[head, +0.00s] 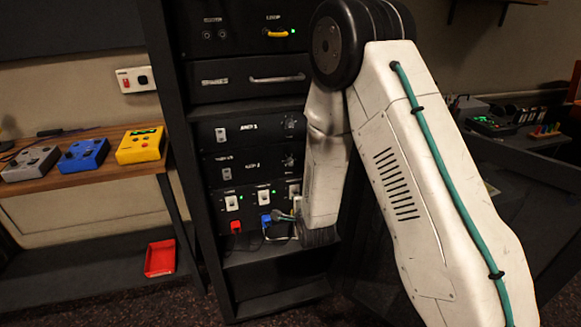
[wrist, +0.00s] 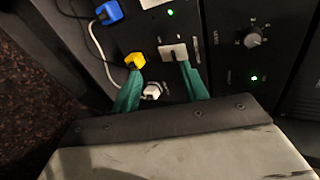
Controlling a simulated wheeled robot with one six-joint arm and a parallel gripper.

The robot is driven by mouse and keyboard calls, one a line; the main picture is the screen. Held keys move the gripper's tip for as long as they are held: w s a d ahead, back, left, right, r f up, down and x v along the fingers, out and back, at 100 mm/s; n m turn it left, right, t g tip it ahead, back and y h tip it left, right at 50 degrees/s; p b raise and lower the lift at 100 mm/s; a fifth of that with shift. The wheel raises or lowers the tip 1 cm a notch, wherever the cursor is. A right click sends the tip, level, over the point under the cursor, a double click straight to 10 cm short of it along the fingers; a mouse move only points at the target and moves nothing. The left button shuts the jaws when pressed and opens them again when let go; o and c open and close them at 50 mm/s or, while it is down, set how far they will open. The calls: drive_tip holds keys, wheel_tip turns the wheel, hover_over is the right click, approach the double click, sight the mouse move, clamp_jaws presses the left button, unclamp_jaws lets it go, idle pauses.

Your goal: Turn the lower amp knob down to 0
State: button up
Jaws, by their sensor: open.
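The lower amp (head: 250,164) is a dark panel in the rack, with a white switch at left and a small round knob (head: 289,161) at right. In the wrist view, turned sideways, the grey knob (wrist: 252,38) sits upper right beside a green light. Its exact setting is too small to read. My gripper (head: 284,216) is at the power panel below this amp. Its two green fingers (wrist: 160,70) are apart, with nothing held between them. One fingertip is by a yellow plug (wrist: 135,60), the other by a white switch (wrist: 173,52); contact is unclear.
The upper amp (head: 250,130) sits above. The power panel also has a blue plug (wrist: 108,13), a white plug (wrist: 152,91) and loose cables close to my fingers. A red tray (head: 160,258) is at left, below a bench (head: 85,178) with several pedals.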

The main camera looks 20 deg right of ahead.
sight(290, 163)
wheel_tip(290, 163, up, 9)
drive_tip(key=w+m+t+h, duration=0.1)
drive_tip(key=w+m+t, duration=0.2)
drive_tip(key=m+t, duration=0.25)
drive_tip(key=shift+m, duration=0.35)
drive_tip(key=shift+w+d, duration=0.25)
drive_tip(key=shift+w, duration=1)
drive_tip(key=shift+w+d, duration=0.25)
drive_tip(key=shift+w, duration=1)
drive_tip(key=shift+w+d, duration=0.25)
drive_tip(key=shift+w, duration=1)
clamp_jaws()
